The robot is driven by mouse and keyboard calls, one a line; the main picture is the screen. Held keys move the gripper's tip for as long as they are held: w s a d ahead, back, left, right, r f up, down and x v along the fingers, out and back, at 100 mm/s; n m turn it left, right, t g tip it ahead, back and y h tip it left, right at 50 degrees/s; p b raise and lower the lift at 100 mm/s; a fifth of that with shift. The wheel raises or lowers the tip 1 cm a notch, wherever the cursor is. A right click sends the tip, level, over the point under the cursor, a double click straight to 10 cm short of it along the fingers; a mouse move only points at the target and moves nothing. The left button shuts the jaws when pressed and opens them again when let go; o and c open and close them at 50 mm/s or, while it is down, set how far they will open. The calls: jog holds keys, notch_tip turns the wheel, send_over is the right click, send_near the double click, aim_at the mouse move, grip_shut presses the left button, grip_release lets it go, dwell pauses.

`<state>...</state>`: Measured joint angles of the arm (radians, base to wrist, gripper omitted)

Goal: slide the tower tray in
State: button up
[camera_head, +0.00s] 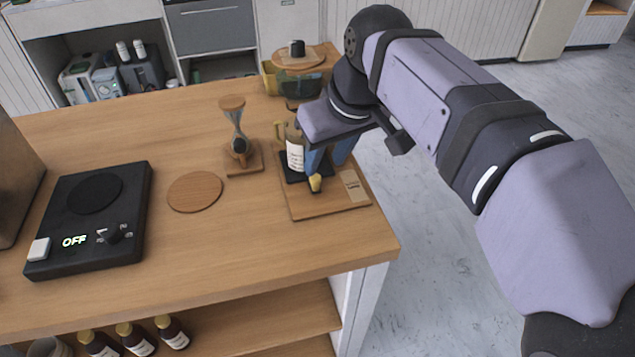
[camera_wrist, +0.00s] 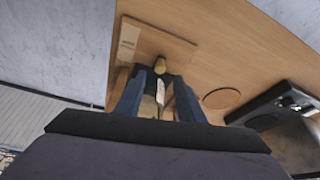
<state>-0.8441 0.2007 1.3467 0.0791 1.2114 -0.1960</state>
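A wooden board (camera_head: 325,209) with a pale label (camera_head: 353,186) lies near the counter's front right corner. On it is a black tray-like piece (camera_head: 290,170), which I take to be the tower tray, with a small yellow knob (camera_head: 315,184) at its near edge. A vessel with a white label (camera_head: 295,155) stands on the black piece, partly hidden by my arm. My gripper (camera_head: 326,170) points down over the board, its blue fingers apart. In the wrist view the yellow knob (camera_wrist: 160,65) shows just beyond the space between the fingertips (camera_wrist: 157,75); contact is unclear.
An hourglass-shaped stand (camera_head: 238,145) is left of the board, near a round wooden disc (camera_head: 195,191). A round-topped wooden stand (camera_head: 298,58) is at the back. The counter's right edge runs close beside the board.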

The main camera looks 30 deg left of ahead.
aim_at(316, 177)
jog(key=shift+b+x, duration=0.4)
jog(key=shift+x, duration=3.35)
jog(key=shift+a+r, duration=0.1)
jog(key=shift+a, duration=0.05)
jog(key=shift+c, duration=0.5)
jog(key=shift+w, duration=0.1)
grip_shut()
